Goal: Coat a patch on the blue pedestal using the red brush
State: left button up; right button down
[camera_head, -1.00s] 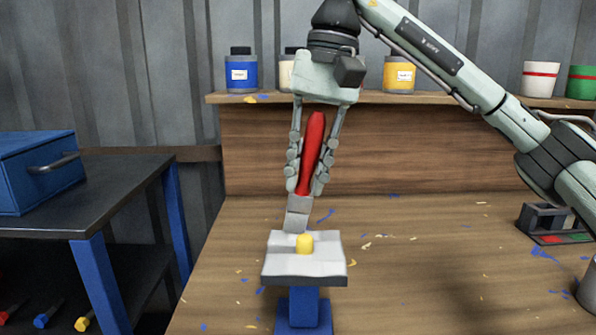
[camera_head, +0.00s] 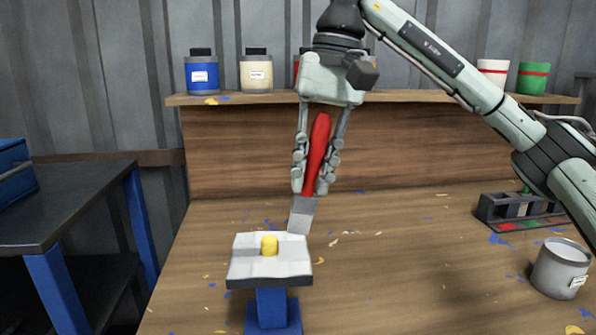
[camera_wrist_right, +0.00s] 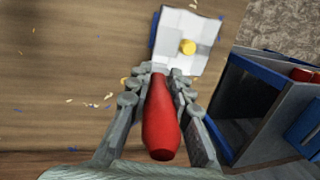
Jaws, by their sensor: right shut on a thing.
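My right gripper (camera_head: 311,186) is shut on the red handle of the brush (camera_head: 318,150), which points down, slightly tilted, with its flat grey end (camera_head: 302,214) lowest. The handle also shows between the fingers in the right wrist view (camera_wrist_right: 161,120). The blue pedestal (camera_head: 273,310) stands on the bench and carries a white-grey slab (camera_head: 295,262) with a yellow knob (camera_head: 269,245). The slab also shows at the top of the wrist view (camera_wrist_right: 174,25). The brush end is near the slab's back right corner; I cannot tell whether it touches. My left gripper is out of view.
The wooden bench (camera_head: 400,270) has paint flecks and open room right of the pedestal. A grey pot (camera_head: 560,270) and a dark rack (camera_head: 517,212) stand at right. Paint jars, including a blue one (camera_head: 201,75), line the back shelf. A dark table (camera_head: 75,205) is at left.

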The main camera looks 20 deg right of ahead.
dwell(0.3)
jog(key=shift+r, duration=2.55)
jog(key=m, duration=0.4)
jog(key=shift+f+t, duration=0.1)
jog(key=shift+t, duration=0.3)
jog(key=m, duration=0.5)
jog(key=shift+t+h, duration=0.4)
jog(key=m, duration=0.5)
jog(key=shift+t+h, duration=0.3)
jog(key=shift+h, duration=0.1)
jog(key=m, duration=0.4)
jog(key=shift+h, duration=0.4)
